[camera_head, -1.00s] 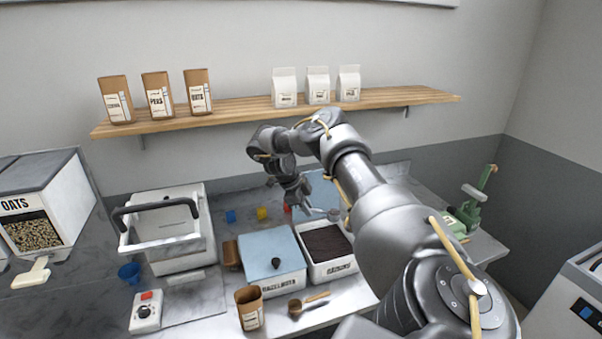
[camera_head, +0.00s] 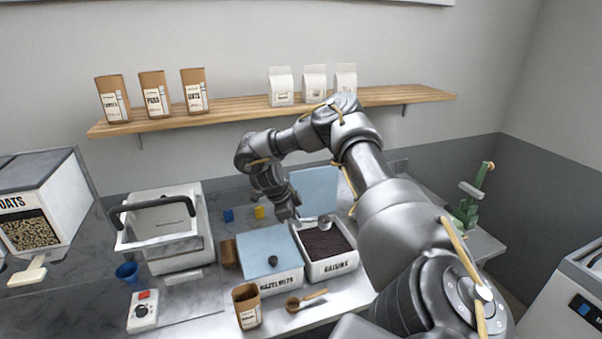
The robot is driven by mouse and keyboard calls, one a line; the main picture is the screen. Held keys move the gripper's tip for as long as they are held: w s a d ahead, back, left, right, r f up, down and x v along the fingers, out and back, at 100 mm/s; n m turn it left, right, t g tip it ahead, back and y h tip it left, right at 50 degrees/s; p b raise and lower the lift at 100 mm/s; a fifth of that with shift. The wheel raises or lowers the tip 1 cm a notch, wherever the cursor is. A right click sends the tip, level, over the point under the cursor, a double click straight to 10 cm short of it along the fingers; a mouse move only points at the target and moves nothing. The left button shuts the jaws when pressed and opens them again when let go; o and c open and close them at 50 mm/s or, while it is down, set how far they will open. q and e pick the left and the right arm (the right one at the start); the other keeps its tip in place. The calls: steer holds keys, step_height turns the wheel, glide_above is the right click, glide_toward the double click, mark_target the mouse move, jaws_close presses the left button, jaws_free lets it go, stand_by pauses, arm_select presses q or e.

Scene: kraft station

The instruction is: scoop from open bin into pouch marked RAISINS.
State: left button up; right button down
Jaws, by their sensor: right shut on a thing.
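The open bin (camera_head: 333,269), marked RAISINS, is a white tub full of dark raisins (camera_head: 324,243). My right gripper (camera_head: 295,221) is shut on a metal scoop (camera_head: 325,222), whose handle is mostly hidden by the fingers. The scoop's bowl is at the bin's far part; I cannot tell whether it touches the raisins or holds any. An open brown kraft pouch (camera_head: 248,314) stands upright at the front of the counter, left of and nearer than the bin. Its label is too small to read. My left gripper is not in view.
The HAZELNUTS bin (camera_head: 279,287) with a blue lid (camera_head: 245,257) stands left of the raisins. A wooden scoop (camera_head: 307,299) lies beside the pouch. A scale-like box with a red button (camera_head: 143,311) and a blue cup (camera_head: 127,272) are left. A blue panel (camera_head: 316,185) stands behind the bins.

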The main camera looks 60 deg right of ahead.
steer(key=a+n+t+b, duration=0.1)
steer(key=a+n+b, duration=0.2)
steer(key=a, duration=0.5)
steer(key=a+n+t+b, duration=0.1)
steer(key=a+n+b, duration=0.2)
steer(key=a, duration=0.5)
steer(key=s+a+n+t+b, duration=0.1)
steer(key=a+n+t+b, duration=0.1)
steer(key=a, duration=0.7)
steer(key=shift+f+n+b, duration=0.25)
steer(key=shift+n+b, duration=0.25)
steer(key=shift+b, duration=0.65)
steer(key=shift+a+n+t+b, duration=0.7)
steer(key=shift+a+n+b, duration=0.8)
steer(key=shift+a, duration=3.15)
steer(key=d+r+m+g+y+b, duration=0.1)
steer(key=d+r+y+b, duration=0.3)
steer(key=d+y, duration=0.6)
steer(key=y, duration=0.6)
steer(key=shift+w+r+g, duration=0.35)
steer(key=shift+w+g, duration=0.05)
